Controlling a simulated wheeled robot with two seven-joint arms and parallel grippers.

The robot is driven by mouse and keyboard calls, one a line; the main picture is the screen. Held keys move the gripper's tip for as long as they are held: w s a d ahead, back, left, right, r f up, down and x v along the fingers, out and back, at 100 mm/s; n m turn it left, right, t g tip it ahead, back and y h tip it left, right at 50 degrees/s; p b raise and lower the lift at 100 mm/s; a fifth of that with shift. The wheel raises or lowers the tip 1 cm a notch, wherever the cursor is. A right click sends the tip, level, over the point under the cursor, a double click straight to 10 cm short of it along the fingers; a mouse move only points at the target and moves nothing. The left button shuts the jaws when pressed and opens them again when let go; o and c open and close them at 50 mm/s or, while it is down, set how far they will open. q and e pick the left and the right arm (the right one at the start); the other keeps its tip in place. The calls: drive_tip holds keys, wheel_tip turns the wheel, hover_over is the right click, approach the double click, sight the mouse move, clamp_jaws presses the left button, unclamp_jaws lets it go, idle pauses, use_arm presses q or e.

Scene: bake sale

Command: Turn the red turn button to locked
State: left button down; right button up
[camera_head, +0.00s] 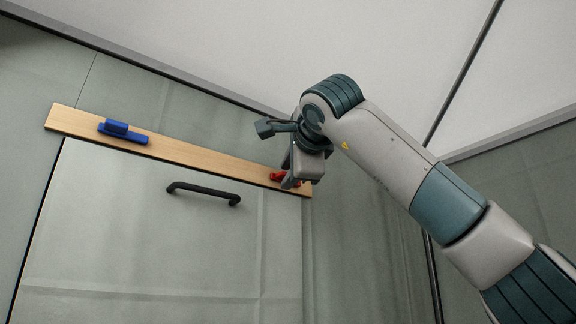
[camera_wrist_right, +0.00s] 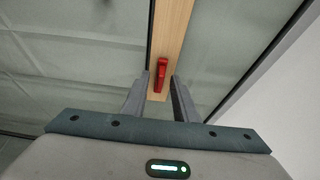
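The red turn button (camera_head: 277,176) is mounted near the right end of a wooden strip (camera_head: 215,159) above a grey door panel. My right gripper partly hides it in the head view. In the right wrist view the red turn button (camera_wrist_right: 161,74) lies lengthwise along the strip. My right gripper (camera_head: 289,182) is at the strip's right end. In the right wrist view its fingers (camera_wrist_right: 159,84) are open, one on each side of the button's lower part, with gaps visible. Contact cannot be told. My left gripper is not in view.
A blue turn button (camera_head: 122,132) sits near the strip's left end. A dark bar handle (camera_head: 204,192) is on the door panel (camera_head: 150,250) below the strip. A pale wall (camera_head: 230,45) lies beyond the dark edge above.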

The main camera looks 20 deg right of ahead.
drive_tip(key=shift+w, duration=0.35)
clamp_jaws()
